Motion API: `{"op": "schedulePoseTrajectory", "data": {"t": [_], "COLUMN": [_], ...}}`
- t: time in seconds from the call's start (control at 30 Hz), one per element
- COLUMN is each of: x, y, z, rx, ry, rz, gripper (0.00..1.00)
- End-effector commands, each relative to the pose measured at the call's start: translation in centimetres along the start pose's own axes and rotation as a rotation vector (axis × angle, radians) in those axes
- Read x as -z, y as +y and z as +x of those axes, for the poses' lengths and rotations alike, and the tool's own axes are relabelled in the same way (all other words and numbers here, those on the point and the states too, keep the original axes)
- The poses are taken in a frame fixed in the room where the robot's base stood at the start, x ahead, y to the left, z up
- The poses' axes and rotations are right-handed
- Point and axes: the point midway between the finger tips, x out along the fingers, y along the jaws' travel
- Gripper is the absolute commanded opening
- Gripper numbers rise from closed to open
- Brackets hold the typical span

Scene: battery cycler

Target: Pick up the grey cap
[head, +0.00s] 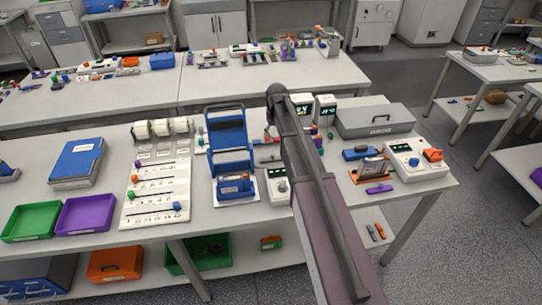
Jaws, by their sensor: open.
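I cannot make out a grey cap for certain; the small parts on the bench are too small to tell apart, and my arm covers part of the bench. A blue case (226,130) stands with its lid up, and a blue holder with a cylindrical piece (235,185) sits at its front. A white device (278,188) with a lit display and a round grey knob stands just right of it. My arm crosses the bench from the lower right up to a dark joint behind these devices. My gripper does not show; it is hidden or too unclear to pick out.
A white board (157,190) with rolls and coloured knobs lies left of the blue case. Green (31,221) and purple (86,214) trays lie at the front left. A grey case (375,119) and a white meter (416,164) stand at right. The bench between board and trays is mostly clear.

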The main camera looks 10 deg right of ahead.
Motion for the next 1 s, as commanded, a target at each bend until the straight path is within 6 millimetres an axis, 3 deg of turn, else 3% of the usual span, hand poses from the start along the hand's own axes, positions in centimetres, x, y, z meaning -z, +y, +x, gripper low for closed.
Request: {"op": "schedulePoseTrajectory", "data": {"t": [0.47, 1.0], "x": [0.1, 0.1], "y": [-0.1, -0.1], "z": [0.3, 4.0], "rx": [0.0, 0.0], "ry": [0.001, 0.001], "rz": [-0.003, -0.003], "gripper": [0.66, 0.66]}}
